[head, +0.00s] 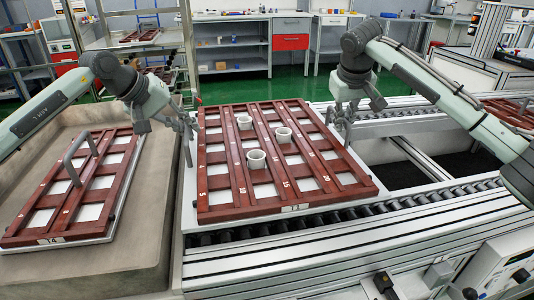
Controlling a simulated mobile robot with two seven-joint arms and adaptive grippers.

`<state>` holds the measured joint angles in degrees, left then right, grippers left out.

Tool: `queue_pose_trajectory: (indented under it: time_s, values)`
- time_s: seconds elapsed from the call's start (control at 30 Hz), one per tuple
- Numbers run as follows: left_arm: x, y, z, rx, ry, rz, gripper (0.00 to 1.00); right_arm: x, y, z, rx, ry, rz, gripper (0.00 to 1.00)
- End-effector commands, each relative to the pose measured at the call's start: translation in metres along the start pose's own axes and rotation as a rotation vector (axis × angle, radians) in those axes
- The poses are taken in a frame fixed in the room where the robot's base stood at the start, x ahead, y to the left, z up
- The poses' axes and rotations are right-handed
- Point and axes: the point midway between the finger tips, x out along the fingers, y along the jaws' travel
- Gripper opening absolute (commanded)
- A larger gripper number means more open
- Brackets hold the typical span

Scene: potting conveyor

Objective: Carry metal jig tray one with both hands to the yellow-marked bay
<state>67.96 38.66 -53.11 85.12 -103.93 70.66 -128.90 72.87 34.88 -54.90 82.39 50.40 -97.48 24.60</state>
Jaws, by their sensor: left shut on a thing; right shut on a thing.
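A jig tray (230,213) with a red-brown slatted lattice over a pale metal base lies in the middle of the head view. Its slats carry printed numbers, and a small front label is hard to read. Three white cups (256,160) stand on it. My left gripper (188,150) is shut at the tray's left edge. My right gripper (343,128) is shut at its right edge. The tray looks level, above or on the conveyor; I cannot tell whether it touches the rollers. I cannot make out a yellow-marked bay.
A similar tray (52,240) with a grey handle lies in a concrete-coloured trough (130,262) at left. Conveyor rollers (410,205) run along the front and right. Dark open gaps (400,175) lie right of the tray. A shelf bench (230,45) stands behind across green floor.

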Motion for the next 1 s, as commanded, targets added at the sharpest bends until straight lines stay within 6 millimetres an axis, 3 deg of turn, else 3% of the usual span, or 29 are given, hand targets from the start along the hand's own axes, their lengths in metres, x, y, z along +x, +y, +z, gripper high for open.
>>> queue_pose_trajectory:
  time_s: [0.67, 1.0]
  values:
    - [-0.001, 0.000, 0.000, 0.000, 0.003, 0.001, 0.00, -0.001, 0.001, 0.000, 0.002, 0.002, 0.002, 0.00]
    - [-0.011, -0.006, 0.027, 0.002, 0.004, 0.000, 0.00, -0.009, -0.003, 0.029, 0.001, 0.002, 0.002, 0.00]
